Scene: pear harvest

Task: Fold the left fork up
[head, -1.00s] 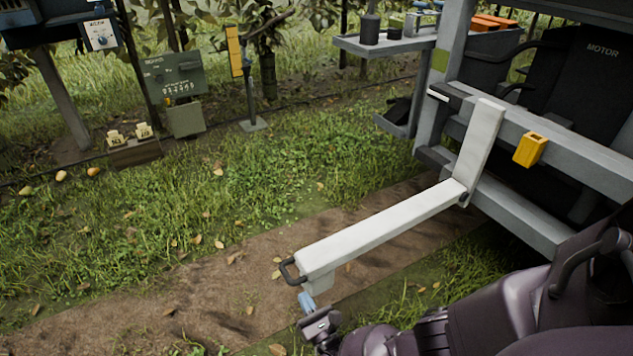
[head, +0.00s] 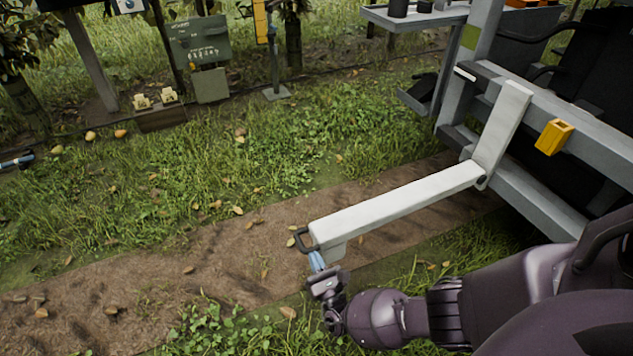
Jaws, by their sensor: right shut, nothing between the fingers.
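The left fork (head: 400,205) is a long white bar. It reaches out low from the grey machine frame, hinged at the foot of a white upright (head: 503,125). A dark loop handle (head: 299,240) is on its free end. My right gripper (head: 316,260) is just below that end, its blue fingertips close to the handle. Its fingers are shut with nothing between them; whether they touch the handle or fork, I cannot tell. My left gripper (head: 16,161) shows only in part at the left edge, and its opening is unclear.
A yellow block (head: 554,137) sits on the machine's grey rail. A shelf (head: 415,18) juts out at the top. A green panel (head: 199,42), a post (head: 273,60) and a small crate (head: 160,117) stand at the back. Grass and a dirt strip around the fork are open.

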